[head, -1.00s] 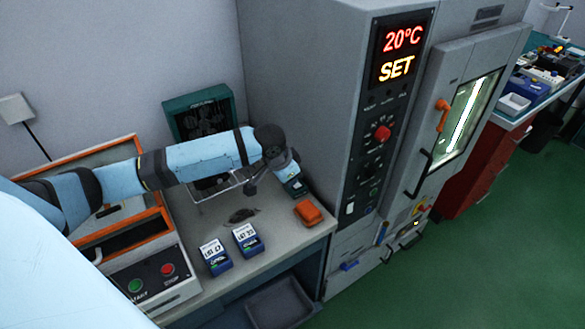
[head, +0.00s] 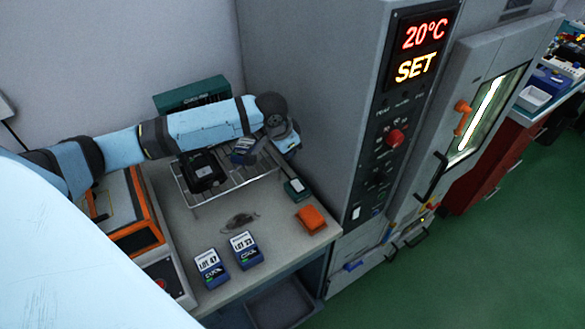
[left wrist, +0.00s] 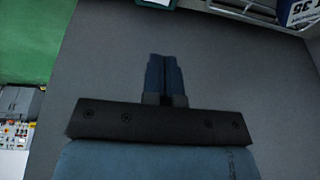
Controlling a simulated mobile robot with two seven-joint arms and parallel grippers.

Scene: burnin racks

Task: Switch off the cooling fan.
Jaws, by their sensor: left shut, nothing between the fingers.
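A teal box (head: 190,95) stands against the back wall in the head view. Its dark front, with a round fan-like pattern in the earlier head view, is now mostly hidden behind my left arm. I cannot make out a fan switch. My right gripper is not in view.
The wire rack (head: 235,184) carries a black device (head: 203,172). A small green box (head: 296,189), an orange block (head: 311,218) and two blue lot boxes (head: 245,250) (head: 211,268) are on the bench. The grey chamber (head: 310,90) with its red knob (head: 394,138) stands close on the right.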

